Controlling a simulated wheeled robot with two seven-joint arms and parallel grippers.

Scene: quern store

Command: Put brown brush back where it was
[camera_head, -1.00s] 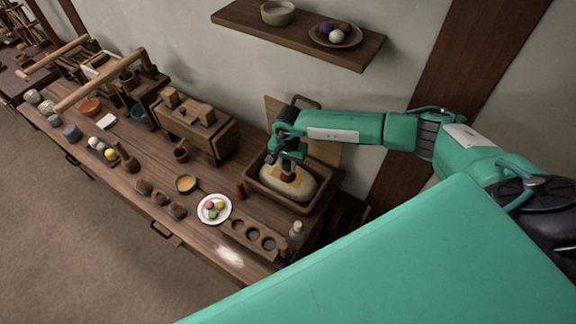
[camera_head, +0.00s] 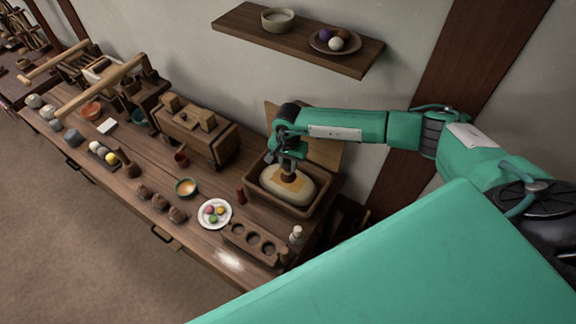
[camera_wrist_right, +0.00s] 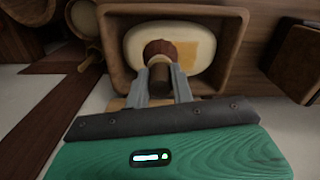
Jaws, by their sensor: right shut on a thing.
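My right gripper (camera_head: 288,165) is shut on the brown brush (camera_head: 288,177), just above the pale rounded stone (camera_head: 273,182) in a wooden tray (camera_head: 262,195). In the right wrist view the fingers (camera_wrist_right: 162,88) close around the brush's dark handle, and its reddish-brown head (camera_wrist_right: 160,48) is over the stone (camera_wrist_right: 138,42) beside a tan patch (camera_wrist_right: 201,50). I cannot tell whether the brush touches the stone. The left gripper is not in view.
A small bottle (camera_head: 296,235) stands near the table's right end. A wall shelf (camera_head: 300,40) is above.

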